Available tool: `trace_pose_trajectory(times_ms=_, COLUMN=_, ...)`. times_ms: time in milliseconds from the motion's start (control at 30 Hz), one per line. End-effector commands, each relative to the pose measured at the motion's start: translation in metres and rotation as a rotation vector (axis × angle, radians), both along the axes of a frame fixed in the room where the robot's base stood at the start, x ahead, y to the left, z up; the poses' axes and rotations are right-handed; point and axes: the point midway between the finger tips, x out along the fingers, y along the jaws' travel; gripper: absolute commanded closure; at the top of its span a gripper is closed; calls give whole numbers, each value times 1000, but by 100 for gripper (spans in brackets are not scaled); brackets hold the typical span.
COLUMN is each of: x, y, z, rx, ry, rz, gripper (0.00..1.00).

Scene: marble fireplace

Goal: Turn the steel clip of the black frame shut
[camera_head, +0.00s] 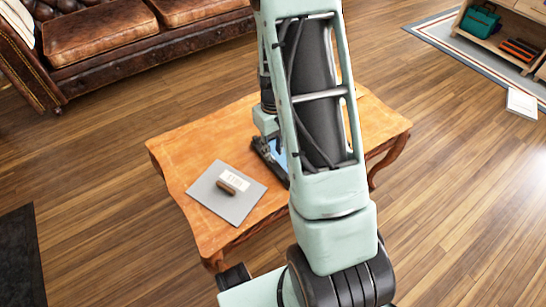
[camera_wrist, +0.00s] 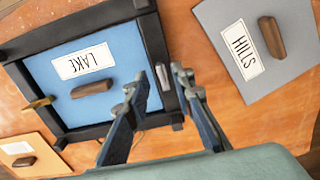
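The black frame (camera_wrist: 101,26) lies on the table around a blue panel (camera_wrist: 118,66) labelled LAKE with a brown handle. In the wrist view, a small steel clip (camera_wrist: 164,77) shows on the frame's right bar, between my fingertips. Its exact turn is hard to tell. A brass-coloured clip (camera_wrist: 38,103) sits on the opposite bar. My gripper (camera_wrist: 162,82) is open, its fingers on either side of the right bar. I cannot tell whether a finger touches the clip. In the head view, my arm hides most of the frame (camera_head: 266,154) and my gripper.
A grey panel (camera_wrist: 289,78) labelled HILLS with a brown handle lies right of the frame. A wood-coloured panel (camera_wrist: 40,148) lies at lower left. The wooden table (camera_head: 180,146) has bare surface at its far left. A leather sofa (camera_head: 104,38) stands behind.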

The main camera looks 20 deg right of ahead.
Motion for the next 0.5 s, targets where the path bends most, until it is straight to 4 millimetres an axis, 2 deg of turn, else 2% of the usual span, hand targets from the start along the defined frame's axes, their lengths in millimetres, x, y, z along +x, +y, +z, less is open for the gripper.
trace_pose_trajectory(times_ms=33, x=-1, y=0, z=-11, rx=0, ry=3, rz=0, gripper=78)
trace_pose_trajectory(times_ms=200, x=0, y=0, z=-25, rx=0, ry=1, rz=1, gripper=78)
trace_pose_trajectory(times_ms=500, x=0, y=0, z=-27, rx=0, ry=0, rz=0, gripper=78)
